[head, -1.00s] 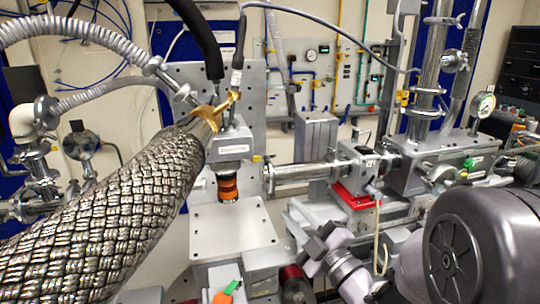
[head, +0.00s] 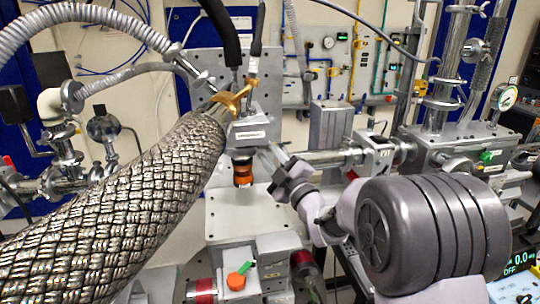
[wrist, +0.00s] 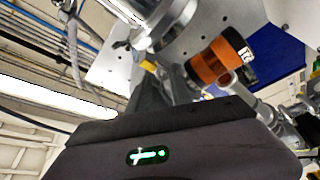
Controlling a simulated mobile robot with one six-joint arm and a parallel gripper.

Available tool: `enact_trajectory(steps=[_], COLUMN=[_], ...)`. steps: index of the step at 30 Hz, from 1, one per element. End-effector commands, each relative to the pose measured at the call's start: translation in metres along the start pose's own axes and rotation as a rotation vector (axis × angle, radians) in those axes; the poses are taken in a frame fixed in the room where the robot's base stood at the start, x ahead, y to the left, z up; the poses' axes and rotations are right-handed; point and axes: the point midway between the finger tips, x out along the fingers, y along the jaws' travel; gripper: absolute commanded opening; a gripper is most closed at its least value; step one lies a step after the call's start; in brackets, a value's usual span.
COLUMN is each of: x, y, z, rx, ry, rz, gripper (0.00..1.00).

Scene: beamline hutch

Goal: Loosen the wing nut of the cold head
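The cold head (head: 255,128) is a grey, labelled block with an orange and black cylinder (head: 242,172) below it. A gold, winged piece (head: 236,98), which looks like the wing nut, sits on top beside the end of the braided hose. My gripper (head: 279,165) is just right of the cold head, lower than the gold piece and apart from it. The wrist view shows the orange cylinder (wrist: 218,60) beyond the dark gripper body. My fingertips are not clear in either view, so I cannot tell whether they are open. Nothing is visibly held.
A thick braided hose (head: 120,200) fills the left side. Black cables (head: 223,35) rise behind the gold piece. A horizontal beam pipe (head: 325,158) runs right to a valve block (head: 376,158). A grey plate (head: 235,220) lies below the orange cylinder, with some free room above it.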

Motion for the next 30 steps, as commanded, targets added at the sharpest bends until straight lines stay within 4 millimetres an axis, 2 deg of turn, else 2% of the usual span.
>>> enact_trajectory(steps=[3, 7, 30], x=[-0.0003, -0.0004, -0.0006], y=[0.0, 0.0001, 0.0001], z=[0.0001, 0.0002, 0.0001], rx=[0.0, 0.0, 0.0], ry=[0.0, 0.0, 0.0], rz=[0.0, 0.0, 0.0], gripper=[0.25, 0.0, 0.0])
